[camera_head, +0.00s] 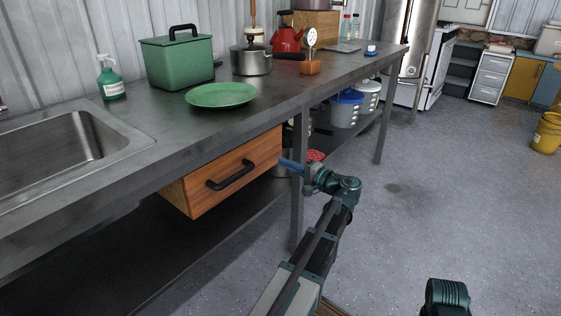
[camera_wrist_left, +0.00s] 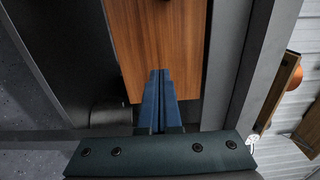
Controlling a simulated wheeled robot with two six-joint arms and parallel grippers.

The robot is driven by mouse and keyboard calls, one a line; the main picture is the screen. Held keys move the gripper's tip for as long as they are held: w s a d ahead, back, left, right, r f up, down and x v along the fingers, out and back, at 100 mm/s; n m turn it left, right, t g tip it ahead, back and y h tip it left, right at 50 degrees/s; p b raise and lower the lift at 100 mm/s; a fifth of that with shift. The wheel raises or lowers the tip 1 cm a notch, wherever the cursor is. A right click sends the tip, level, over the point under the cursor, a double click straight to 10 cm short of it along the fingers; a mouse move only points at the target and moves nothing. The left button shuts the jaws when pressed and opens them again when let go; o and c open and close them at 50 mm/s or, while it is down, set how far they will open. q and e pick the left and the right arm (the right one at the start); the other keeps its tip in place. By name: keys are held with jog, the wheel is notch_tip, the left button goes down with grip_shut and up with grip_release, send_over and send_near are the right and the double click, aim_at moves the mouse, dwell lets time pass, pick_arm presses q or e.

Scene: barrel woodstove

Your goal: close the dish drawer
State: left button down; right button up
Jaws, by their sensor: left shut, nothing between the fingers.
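The dish drawer (camera_head: 208,198) is a wooden drawer under the metal counter, with a black bar handle (camera_head: 230,176). Its front stands out from under the counter edge and part of its side shows, so it is partly open. My left gripper (camera_head: 281,161) is at the right end of the drawer front, with its blue fingers shut and empty. In the left wrist view the shut fingers (camera_wrist_left: 159,76) point at the wooden panel (camera_wrist_left: 158,35) and overlap its end; I cannot tell whether they touch it. The handle is not visible there. My right gripper is out of view.
The counter (camera_head: 160,125) holds a green plate (camera_head: 221,95), a green box (camera_head: 176,62), a soap bottle (camera_head: 110,80) and a pot (camera_head: 251,61). A counter leg (camera_head: 297,215) stands right beside my left arm.

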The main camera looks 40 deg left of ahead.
pick_arm(q)
jog(key=d, duration=0.8)
jog(key=shift+s, duration=0.1)
jog(key=s+d+f+m+t+h, duration=0.1)
jog(key=s+d+f+h, duration=0.3)
jog(key=d+f, duration=0.3)
jog(key=s+d+f+m+h, duration=0.1)
jog(key=s+d+f+h, duration=0.35)
jog(key=d+f, duration=0.35)
jog(key=s+d+f+m+g+h, duration=0.1)
jog(key=s+d+f+h, duration=0.25)
jog(key=s+d, duration=0.45)
jog(key=s+d+f+m+g+h, duration=0.1)
jog(key=s+d+f+h, duration=0.3)
jog(key=d, duration=0.7)
notch_tip(320, 180, up, 39)
jog(key=w+p, duration=0.1)
jog(key=p, duration=3.7)
jog(key=shift+a+f+n+h, duration=0.15)
jog(key=shift+n+h, duration=0.15)
jog(key=shift+h, duration=0.1)
